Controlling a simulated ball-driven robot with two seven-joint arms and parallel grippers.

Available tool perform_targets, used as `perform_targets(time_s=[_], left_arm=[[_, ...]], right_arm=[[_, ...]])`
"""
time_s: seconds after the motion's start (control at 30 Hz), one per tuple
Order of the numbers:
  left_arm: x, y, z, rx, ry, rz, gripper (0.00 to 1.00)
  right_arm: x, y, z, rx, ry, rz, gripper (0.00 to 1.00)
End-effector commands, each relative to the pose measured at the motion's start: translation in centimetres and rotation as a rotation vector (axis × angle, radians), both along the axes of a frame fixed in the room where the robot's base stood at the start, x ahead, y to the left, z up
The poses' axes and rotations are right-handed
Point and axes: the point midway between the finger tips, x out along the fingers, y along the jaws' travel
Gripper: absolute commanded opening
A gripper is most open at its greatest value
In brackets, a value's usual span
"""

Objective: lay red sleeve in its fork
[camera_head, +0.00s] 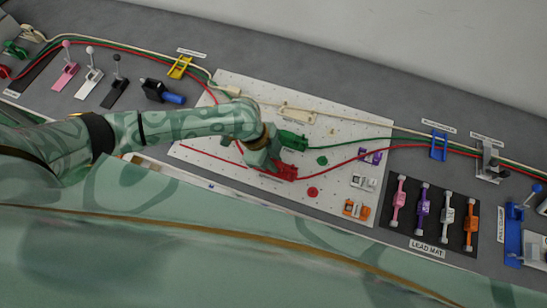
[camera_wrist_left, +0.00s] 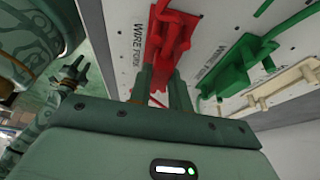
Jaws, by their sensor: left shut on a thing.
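The red sleeve, on the red cable, is at my left gripper (camera_head: 268,160) in the head view, where a red block (camera_head: 287,172) shows beside the fingers. In the left wrist view the left fingers (camera_wrist_left: 166,88) close on red material just below the red fork (camera_wrist_left: 170,38), which is fixed to the white board beside a "WIRE FORK" label. The fingers hide most of the sleeve, so I cannot tell whether it lies in the fork or against it. What looks like my right gripper (camera_wrist_left: 75,72) shows small and dark at the left; its jaw opening is unclear.
A green fork (camera_head: 292,140) and a cream fork (camera_head: 297,114) stand on the white board (camera_head: 230,85) behind the red one. Red and green cables run right to a blue bracket (camera_head: 438,146). A black lead mat (camera_head: 430,215) with several coloured leads lies at the right.

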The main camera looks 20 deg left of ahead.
Motion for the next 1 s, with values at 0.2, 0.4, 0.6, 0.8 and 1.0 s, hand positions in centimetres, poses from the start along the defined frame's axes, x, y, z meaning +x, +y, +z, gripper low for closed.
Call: perform_targets(time_s=[0.2, 0.4, 0.6, 0.8, 1.0], left_arm=[[-0.01, -0.02, -0.45, -0.001, 0.000, 0.001, 0.00], [-0.01, -0.03, -0.41, -0.001, 0.000, 0.001, 0.33], [0.00, -0.04, -0.41, -0.001, 0.000, 0.000, 0.45], [-0.01, -0.04, -0.41, -0.001, 0.000, 0.000, 0.67], [0.00, -0.03, -0.39, -0.001, 0.000, 0.000, 0.67]], right_arm=[[-0.02, -0.01, -0.18, 0.000, 0.001, 0.000, 0.36], [-0.02, -0.02, -0.16, 0.000, 0.001, 0.000, 0.36], [-0.02, -0.02, -0.16, 0.000, 0.001, 0.000, 0.36], [-0.02, -0.03, -0.16, 0.000, 0.001, 0.000, 0.36], [-0.02, -0.03, -0.14, 0.000, 0.001, 0.000, 0.36]])
